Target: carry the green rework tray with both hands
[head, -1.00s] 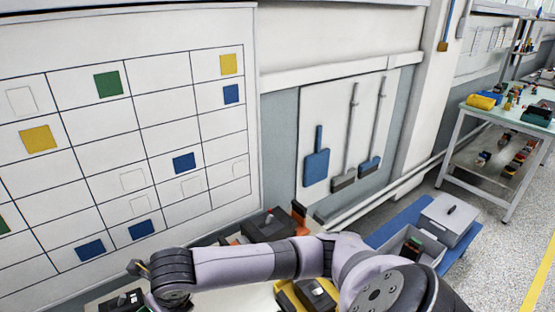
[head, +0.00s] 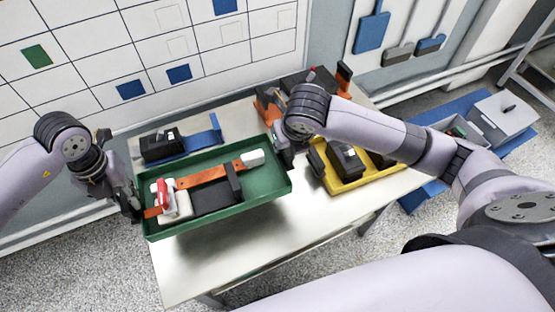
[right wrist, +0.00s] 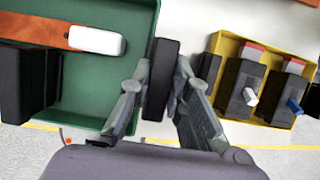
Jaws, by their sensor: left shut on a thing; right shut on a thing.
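The green rework tray (head: 262,180) is over the white table, tilted in the head view. It holds an orange strip (head: 205,177), black blocks (head: 215,197), a white piece (head: 252,158) and a red-and-white piece (head: 163,195). My left gripper (head: 132,207) is shut at the tray's left end; its fingertips are partly hidden. My right gripper (head: 285,155) is at the right end. In the right wrist view my right gripper (right wrist: 158,85) is shut on a black upright bar (right wrist: 161,75) beside the green tray wall (right wrist: 130,95). I cannot tell whether the tray touches the table.
A yellow tray (head: 352,182) with black devices stands close on the right. A blue holder with a black device (head: 165,145) and an orange one (head: 268,112) are behind. The table's front (head: 250,255) is bare. Grey bins (head: 505,115) stand at right.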

